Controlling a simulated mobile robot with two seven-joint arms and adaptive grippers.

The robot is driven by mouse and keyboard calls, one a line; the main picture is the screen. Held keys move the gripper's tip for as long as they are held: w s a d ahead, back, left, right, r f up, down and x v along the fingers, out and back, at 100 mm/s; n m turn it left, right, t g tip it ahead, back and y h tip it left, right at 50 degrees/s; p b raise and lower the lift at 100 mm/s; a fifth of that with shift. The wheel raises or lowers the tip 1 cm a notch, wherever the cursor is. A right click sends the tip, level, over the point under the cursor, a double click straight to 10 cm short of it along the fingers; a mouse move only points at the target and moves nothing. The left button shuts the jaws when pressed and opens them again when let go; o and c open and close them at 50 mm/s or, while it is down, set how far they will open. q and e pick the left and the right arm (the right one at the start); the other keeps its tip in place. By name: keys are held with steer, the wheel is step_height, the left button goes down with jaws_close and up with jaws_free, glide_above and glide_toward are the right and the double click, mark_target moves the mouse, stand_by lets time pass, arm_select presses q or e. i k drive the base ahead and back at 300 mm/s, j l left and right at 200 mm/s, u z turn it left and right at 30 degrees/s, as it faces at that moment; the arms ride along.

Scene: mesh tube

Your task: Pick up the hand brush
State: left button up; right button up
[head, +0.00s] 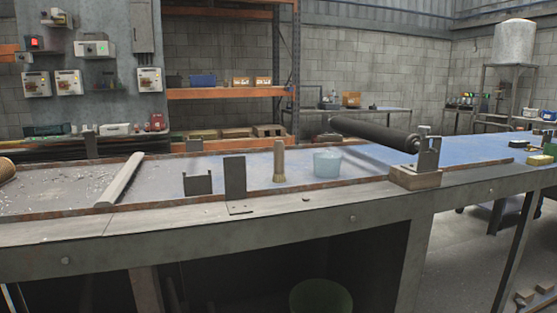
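An upright tan, wooden-looking piece, which looks like the hand brush (279,162), stands on the bench top in the middle of the head view. Its upper part is a slim handle and its lower end is slightly wider. Its bristles are too small to make out. Neither of my grippers is in view.
The long workbench (285,204) has a raised front rim. Dark metal brackets (235,177) stand left of the brush near the front edge. A dark roller (372,133) on a bracket lies to the right. A pale bar (120,180) crosses the bench at left.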

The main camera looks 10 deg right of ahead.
mark_target(280, 176)
steer(key=i+l+u, duration=0.2)
steer(key=i+l, duration=0.7)
